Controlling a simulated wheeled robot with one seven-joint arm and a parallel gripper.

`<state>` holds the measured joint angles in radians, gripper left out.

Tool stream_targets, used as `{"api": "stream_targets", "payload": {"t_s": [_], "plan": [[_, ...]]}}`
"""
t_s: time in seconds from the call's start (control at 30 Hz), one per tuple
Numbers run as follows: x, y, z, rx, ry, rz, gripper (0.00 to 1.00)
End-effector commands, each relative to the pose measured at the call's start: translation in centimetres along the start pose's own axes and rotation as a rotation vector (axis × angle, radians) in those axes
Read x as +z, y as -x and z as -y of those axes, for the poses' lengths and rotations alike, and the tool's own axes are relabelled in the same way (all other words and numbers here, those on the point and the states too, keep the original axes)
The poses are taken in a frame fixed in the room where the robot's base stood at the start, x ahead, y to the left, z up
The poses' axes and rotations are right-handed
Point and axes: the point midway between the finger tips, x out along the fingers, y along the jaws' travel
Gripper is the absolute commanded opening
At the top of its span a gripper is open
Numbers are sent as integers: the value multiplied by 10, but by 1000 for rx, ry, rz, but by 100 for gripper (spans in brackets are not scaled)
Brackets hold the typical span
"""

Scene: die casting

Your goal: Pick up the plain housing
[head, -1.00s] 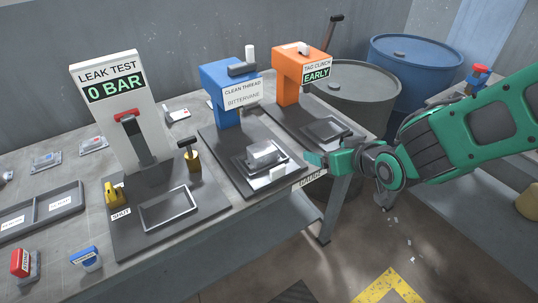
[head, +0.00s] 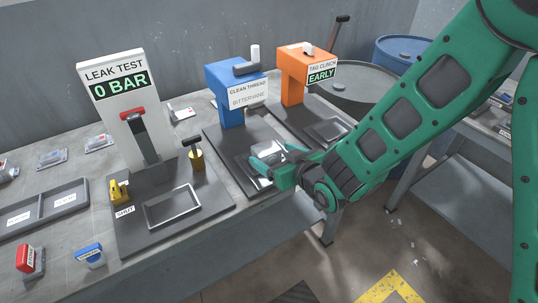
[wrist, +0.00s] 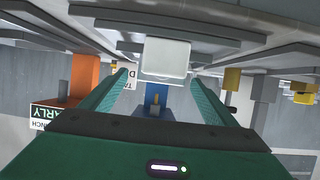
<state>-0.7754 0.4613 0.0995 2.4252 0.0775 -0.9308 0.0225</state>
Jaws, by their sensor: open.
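The plain housing (head: 266,149), a pale grey block, sits in the nest of the blue CLEAN THREAD station (head: 228,105). In the head view it is partly hidden by my gripper. My gripper (head: 280,165) is at the station's front right, with its fingers at the housing. In the wrist view, which looks upside down, the housing (wrist: 166,57) lies between the tips of the two open green fingers (wrist: 162,76). A gap shows beside each finger; I cannot tell whether either touches.
The LEAK TEST stand (head: 118,90) with its empty frame is to the left. The orange TAG CLINCH station (head: 293,90) reads EARLY, behind my gripper. A divided tray (head: 62,208) and red and blue stamps are at far left. Barrels stand behind the bench.

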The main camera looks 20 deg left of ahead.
Motion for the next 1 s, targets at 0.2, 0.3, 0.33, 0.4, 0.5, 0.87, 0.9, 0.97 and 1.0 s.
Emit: {"api": "stream_targets", "payload": {"t_s": [0.2, 0.3, 0.33, 0.4, 0.5, 0.87, 0.9, 0.97, 1.0], "plan": [[-1, -31, 1, -1, -1, 0, 81], [-1, -42, 1, -1, -1, 1, 81], [0, -44, 1, 0, -1, 1, 81], [-1, -46, 0, 0, -1, 1, 81], [-1, -47, 0, 0, -1, 0, 81], [-1, -47, 0, 0, -1, 0, 26], [-2, -47, 0, 0, 0, -2, 21], [-2, -47, 0, 0, 0, -2, 21], [-2, -47, 0, 0, 0, -2, 21]]}}
